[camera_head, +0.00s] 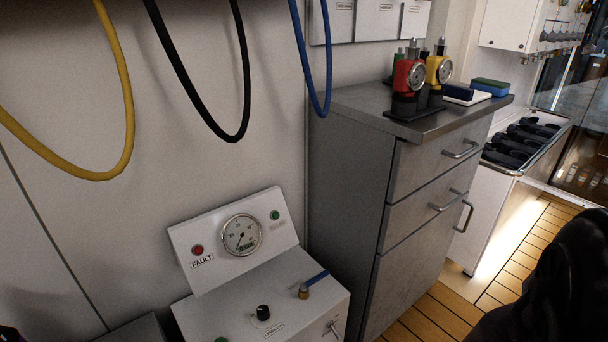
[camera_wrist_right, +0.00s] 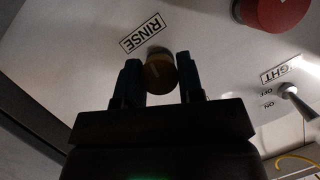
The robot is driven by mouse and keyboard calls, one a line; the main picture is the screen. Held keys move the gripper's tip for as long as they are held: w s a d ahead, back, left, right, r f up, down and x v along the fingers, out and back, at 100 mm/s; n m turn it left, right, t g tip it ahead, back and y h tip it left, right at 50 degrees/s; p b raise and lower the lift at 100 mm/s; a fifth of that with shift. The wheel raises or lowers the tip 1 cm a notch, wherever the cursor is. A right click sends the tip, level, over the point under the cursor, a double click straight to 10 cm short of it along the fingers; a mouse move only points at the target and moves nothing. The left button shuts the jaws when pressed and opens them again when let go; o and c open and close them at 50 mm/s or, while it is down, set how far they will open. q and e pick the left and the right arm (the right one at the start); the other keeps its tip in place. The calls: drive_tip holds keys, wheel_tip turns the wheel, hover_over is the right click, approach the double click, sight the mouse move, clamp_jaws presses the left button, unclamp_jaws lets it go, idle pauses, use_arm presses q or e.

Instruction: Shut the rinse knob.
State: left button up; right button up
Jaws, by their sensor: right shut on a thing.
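The rinse knob (camera_wrist_right: 159,72) is a round, dark yellow-brown knob on a pale panel in the right wrist view. A faint lighter mark shows on its face. The RINSE label (camera_wrist_right: 142,33) is just above it. My right gripper (camera_wrist_right: 158,76) has one dark finger on each side of the knob and is shut on it. I cannot make out the rinse knob or my right gripper in the head view. My left gripper is not in view.
In the right wrist view a red button (camera_wrist_right: 272,12) and a toggle switch (camera_wrist_right: 290,90) are nearby. In the head view a white panel box (camera_head: 220,295) carries a gauge (camera_head: 241,236), a black knob (camera_head: 263,312) and a blue-lever valve (camera_head: 312,284). A grey cabinet (camera_head: 345,200) stands beside it.

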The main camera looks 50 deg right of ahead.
drive_tip(key=shift+d+m+t+y, duration=0.1)
drive_tip(key=shift+m+t+y, duration=0.2)
drive_tip(key=shift+m+y, duration=0.35)
drive_tip(key=shift+m, duration=0.25)
drive_tip(key=o, duration=0.9)
drive_tip(key=shift+s, duration=0.1)
use_arm(q)
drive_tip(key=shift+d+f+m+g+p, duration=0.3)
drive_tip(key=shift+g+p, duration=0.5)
drive_tip(key=shift+p, duration=0.85)
use_arm(e)
drive_tip(key=shift+v, duration=5.35)
